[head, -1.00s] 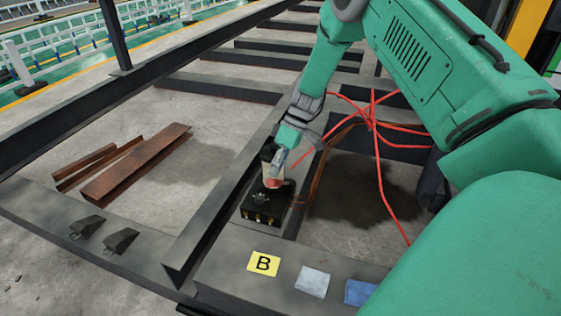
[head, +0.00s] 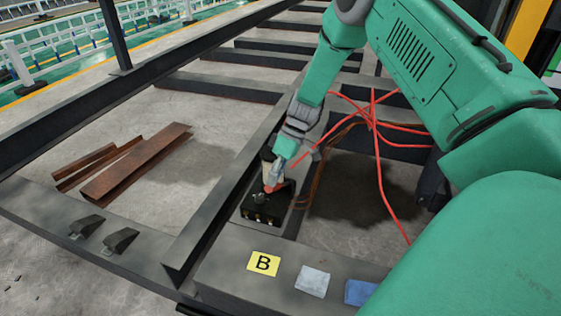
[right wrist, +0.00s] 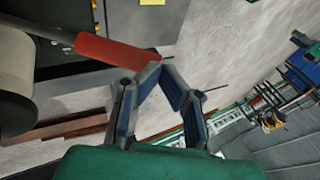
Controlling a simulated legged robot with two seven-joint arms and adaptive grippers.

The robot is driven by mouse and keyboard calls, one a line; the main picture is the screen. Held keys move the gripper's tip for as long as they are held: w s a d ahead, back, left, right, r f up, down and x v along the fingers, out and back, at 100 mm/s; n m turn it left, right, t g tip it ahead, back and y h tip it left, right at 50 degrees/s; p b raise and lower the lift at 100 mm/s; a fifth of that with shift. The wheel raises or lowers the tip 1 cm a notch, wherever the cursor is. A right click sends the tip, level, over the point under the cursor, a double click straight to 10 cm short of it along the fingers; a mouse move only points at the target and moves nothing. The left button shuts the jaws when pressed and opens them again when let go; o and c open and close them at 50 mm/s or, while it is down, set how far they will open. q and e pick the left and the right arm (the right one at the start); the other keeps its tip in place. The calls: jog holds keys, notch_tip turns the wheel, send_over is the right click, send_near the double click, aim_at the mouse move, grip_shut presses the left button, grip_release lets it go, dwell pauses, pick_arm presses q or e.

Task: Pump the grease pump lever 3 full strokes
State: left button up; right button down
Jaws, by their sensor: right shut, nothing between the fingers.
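The grease pump is a black box (head: 265,210) with brass fittings on its front, standing on the dark steel beam. A pale cylinder beside my fingers in the right wrist view (right wrist: 22,75) appears to be its reservoir. Its lever has a red grip (right wrist: 118,52), seen low over the box in the head view (head: 272,188). My right gripper (head: 274,178) is shut and empty, its fingertips (right wrist: 158,62) meeting at the end of the red grip. They look close to or touching it; I cannot tell which. My left gripper is out of view.
A yellow B plate (head: 263,263), a white cloth (head: 312,281) and a blue cloth (head: 361,292) lie on the near beam. Red hoses (head: 380,160) hang right of the pump. Rusty steel pieces (head: 135,165) lie on the floor at left.

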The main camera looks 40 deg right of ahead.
aim_at(271, 190)
jog(key=shift+f, duration=0.1)
jog(key=shift+s+a+f, duration=0.15)
jog(key=shift+a+f, duration=0.25)
jog(key=shift+f, duration=0.05)
dwell(0.4)
jog(key=shift+s+a+f+b, duration=0.2)
jog(key=shift+a+f+b, duration=0.15)
jog(key=shift+f, duration=0.35)
jog(key=shift+s+a+f, duration=0.2)
jog(key=shift+a+f, duration=0.15)
jog(key=shift+f, duration=0.1)
